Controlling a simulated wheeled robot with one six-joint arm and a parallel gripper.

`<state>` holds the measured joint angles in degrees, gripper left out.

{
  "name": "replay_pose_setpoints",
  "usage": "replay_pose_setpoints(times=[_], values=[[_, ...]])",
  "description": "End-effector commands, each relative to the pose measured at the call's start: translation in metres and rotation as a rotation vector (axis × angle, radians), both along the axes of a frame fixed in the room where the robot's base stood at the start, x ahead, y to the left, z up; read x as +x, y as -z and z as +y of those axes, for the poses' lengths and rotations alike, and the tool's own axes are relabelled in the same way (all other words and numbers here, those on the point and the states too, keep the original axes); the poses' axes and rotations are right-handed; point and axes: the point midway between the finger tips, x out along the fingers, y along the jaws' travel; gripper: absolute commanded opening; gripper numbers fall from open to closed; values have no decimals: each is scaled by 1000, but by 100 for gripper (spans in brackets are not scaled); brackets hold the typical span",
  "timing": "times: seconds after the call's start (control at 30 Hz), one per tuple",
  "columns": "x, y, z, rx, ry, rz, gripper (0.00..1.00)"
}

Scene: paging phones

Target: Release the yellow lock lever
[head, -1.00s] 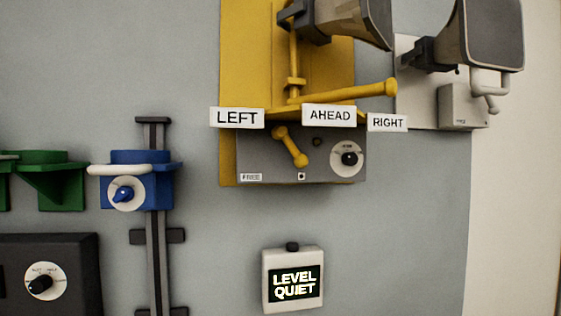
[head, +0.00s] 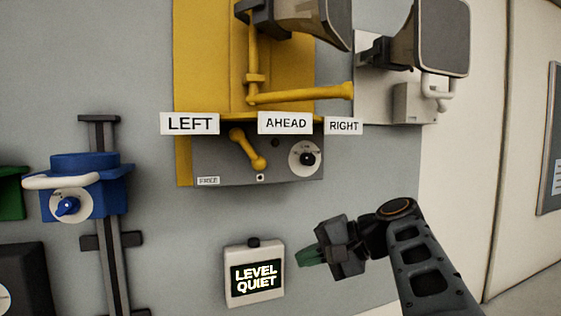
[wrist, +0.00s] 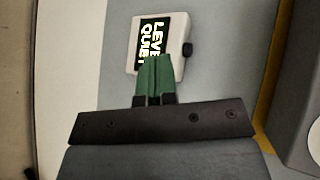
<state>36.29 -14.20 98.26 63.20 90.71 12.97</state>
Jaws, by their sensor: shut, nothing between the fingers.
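The yellow lock lever (head: 248,149) is a short rod with rounded ends on the grey box (head: 225,173) under the yellow panel. It slants down to the right, and a small "FREE" label (head: 208,181) sits to its lower left. My gripper (head: 303,258) has green fingers and is below and to the right of the lever, clear of it. In the wrist view my gripper (wrist: 155,62) is shut with nothing between its fingers, pointing toward the "LEVEL QUIET" display. The lever is not visible in the wrist view.
The white "LEVEL QUIET" display box (head: 254,272) is left of my gripper. A long yellow handle (head: 310,94) and the LEFT (head: 190,123), AHEAD and RIGHT signs project above the lever. A dial (head: 305,158) is right of it. A blue bracket (head: 95,190) stands at left.

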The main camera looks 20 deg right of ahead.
Motion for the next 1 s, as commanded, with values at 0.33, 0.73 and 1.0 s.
replay_pose_setpoints(times=[0.33,0.73,1.0], values=[[-42,-160,-65,274,-89,-319,0],[-54,-176,-70,290,-121,-365,0],[-48,-177,-59,289,-123,-365,0]])
